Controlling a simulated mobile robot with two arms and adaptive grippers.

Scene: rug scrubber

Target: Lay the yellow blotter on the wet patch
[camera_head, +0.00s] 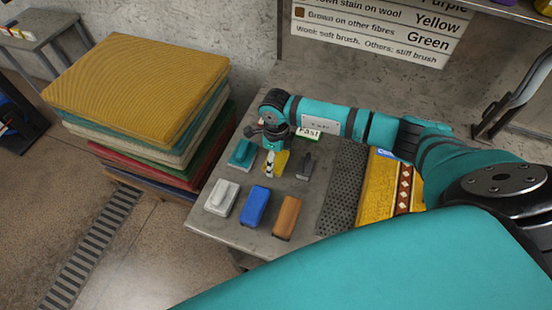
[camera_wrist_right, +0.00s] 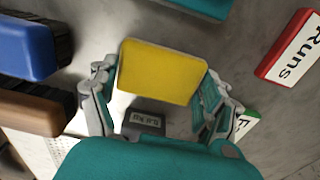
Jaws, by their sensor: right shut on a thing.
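The yellow blotter (camera_wrist_right: 160,72) fills the middle of the right wrist view, a flat block with rounded corners. My right gripper (camera_wrist_right: 158,80) has its two fingers on the blotter's left and right sides and is shut on it. In the head view, the right gripper (camera_head: 271,162) is over the far left part of the table, among the brushes, and partly covers the blotter (camera_head: 281,160). I cannot tell whether the blotter touches the table. A yellow rug with a brown diamond band (camera_head: 377,190) lies at the table's right, partly behind my arm. No wet patch can be made out. My left gripper is out of view.
A "Fast" card (camera_head: 309,133) stands behind. A dark perforated strip (camera_head: 343,195) borders the rug.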

